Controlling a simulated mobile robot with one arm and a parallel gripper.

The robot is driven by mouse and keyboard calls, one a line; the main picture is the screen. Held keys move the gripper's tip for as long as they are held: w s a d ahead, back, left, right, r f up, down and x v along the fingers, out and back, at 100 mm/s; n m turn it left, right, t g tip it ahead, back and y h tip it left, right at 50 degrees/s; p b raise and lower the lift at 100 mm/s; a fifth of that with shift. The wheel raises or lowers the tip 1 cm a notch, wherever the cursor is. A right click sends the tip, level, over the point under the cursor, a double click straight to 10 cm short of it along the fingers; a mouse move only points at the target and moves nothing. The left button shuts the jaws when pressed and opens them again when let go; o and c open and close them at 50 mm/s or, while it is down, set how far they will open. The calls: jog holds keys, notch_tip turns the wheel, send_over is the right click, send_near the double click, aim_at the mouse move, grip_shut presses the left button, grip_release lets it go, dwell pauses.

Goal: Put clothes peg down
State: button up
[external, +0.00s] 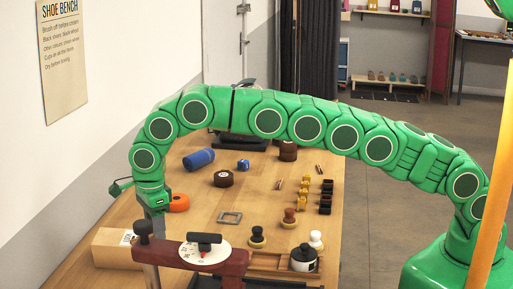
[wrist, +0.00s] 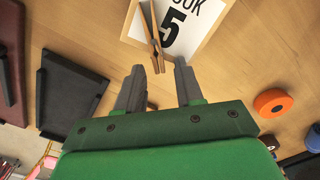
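A wooden clothes peg (wrist: 154,40) shows in the wrist view, lying over the edge of a white card (wrist: 200,25) marked "OOK 5". My gripper (wrist: 159,68) is open, with one grey finger on each side of the peg's near end. Gaps show between the peg and both fingers. In the external view my gripper (external: 154,212) points down over the left part of the table, beside an orange roll (external: 179,203). The peg cannot be made out there; the fingertips are partly hidden behind a dark knob.
A maroon press with a white dial (external: 204,252) stands in front of my gripper. A light box (external: 110,247) is at left. The orange roll (wrist: 273,102) and a dark tray (wrist: 70,92) flank my gripper in the wrist view. Brushes and small blocks stand at right.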

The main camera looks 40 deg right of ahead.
notch_tip(320, 180, up, 8)
dwell(0.8)
